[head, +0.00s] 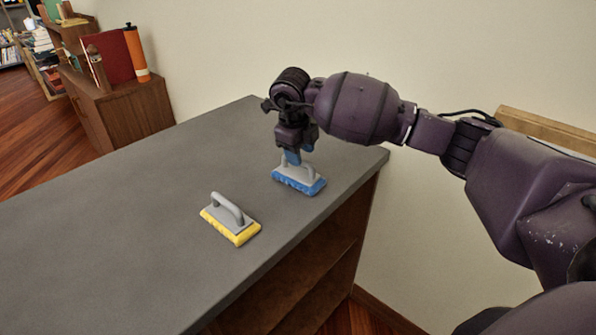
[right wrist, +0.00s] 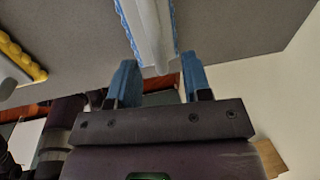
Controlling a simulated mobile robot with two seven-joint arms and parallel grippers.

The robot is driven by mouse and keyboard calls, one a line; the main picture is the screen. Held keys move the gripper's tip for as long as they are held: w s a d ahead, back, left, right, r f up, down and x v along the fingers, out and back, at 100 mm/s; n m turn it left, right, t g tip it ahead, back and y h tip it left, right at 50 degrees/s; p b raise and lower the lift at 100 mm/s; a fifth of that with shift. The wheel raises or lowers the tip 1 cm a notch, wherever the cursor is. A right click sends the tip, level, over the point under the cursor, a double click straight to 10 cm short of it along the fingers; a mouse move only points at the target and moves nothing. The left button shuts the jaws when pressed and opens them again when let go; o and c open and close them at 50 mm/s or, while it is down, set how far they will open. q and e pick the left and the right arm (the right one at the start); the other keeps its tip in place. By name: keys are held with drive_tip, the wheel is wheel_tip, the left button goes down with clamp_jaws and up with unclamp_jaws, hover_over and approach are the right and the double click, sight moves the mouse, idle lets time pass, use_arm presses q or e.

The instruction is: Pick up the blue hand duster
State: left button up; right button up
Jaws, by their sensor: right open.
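The blue hand duster (head: 299,181) lies on the grey top of the cabinet near its right front edge. It has a grey base and grey handle with a blue fringe. My right gripper (head: 291,157) points down at its handle from above, with blue fingertips. In the right wrist view the two fingers of this gripper (right wrist: 160,78) are apart, and the duster's grey handle (right wrist: 150,35) lines up with the gap between them. Whether the fingers touch the handle, I cannot tell. My left gripper is not in view.
A yellow hand duster (head: 231,226) lies to the left and nearer; it also shows in the right wrist view (right wrist: 20,58). The grey cabinet top (head: 120,235) is otherwise clear. A wall stands behind it. A brown cabinet (head: 130,115) with an orange bottle (head: 135,53) is at the back left.

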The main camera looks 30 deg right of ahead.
drive_tip(key=f, duration=0.3)
drive_tip(key=shift+d+f, duration=0.35)
drive_tip(key=shift+f, duration=0.05)
clamp_jaws()
wheel_tip(320, 180, up, 20)
drive_tip(key=shift+p, duration=0.4)
